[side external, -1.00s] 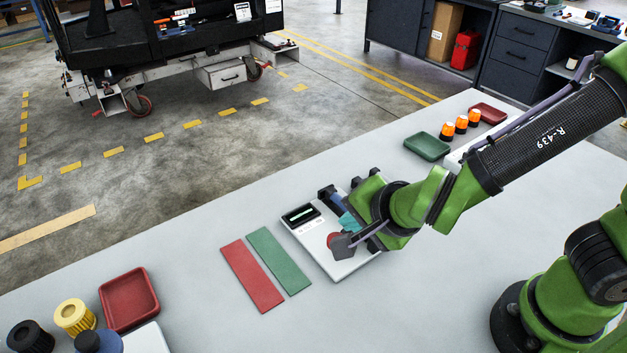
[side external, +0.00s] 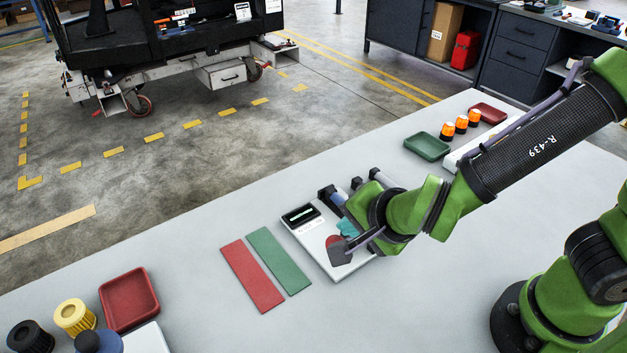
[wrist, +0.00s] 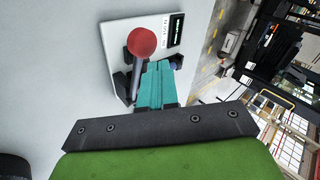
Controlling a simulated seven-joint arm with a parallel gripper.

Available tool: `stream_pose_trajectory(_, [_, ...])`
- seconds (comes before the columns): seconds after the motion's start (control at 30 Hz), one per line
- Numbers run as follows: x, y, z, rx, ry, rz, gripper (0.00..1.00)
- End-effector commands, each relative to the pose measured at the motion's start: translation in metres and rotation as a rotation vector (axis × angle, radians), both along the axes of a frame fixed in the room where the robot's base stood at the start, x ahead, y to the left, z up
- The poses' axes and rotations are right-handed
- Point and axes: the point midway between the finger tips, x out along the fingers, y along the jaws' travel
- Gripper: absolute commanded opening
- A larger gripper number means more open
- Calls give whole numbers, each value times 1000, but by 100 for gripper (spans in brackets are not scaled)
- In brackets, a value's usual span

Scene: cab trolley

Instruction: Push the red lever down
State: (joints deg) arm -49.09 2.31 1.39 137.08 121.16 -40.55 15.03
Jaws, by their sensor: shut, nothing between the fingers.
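The red lever has a round red knob (wrist: 141,42) on a grey shaft and stands on a white box (wrist: 118,37). In the side view the red knob (side external: 331,240) is partly hidden behind a dark part of my gripper, and the white box (side external: 315,247) lies under my gripper. My gripper (side external: 347,227) has its teal fingers closed together and empty. In the wrist view the fingers of my gripper (wrist: 158,72) are right beside the lever shaft, to its right. I cannot tell whether they touch it.
The box has a small lit display (side external: 300,214). Red (side external: 251,275) and green (side external: 279,261) flat strips lie to its left. A green tray (side external: 427,147) and several orange lamps (side external: 461,124) are behind. A red tray (side external: 129,299) is at the front left.

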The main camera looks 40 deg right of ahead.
Motion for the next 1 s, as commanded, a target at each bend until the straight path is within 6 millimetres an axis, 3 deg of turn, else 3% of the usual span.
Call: stream_pose_trajectory(1.0, [0, 4, -12, 0, 2, 1, 0])
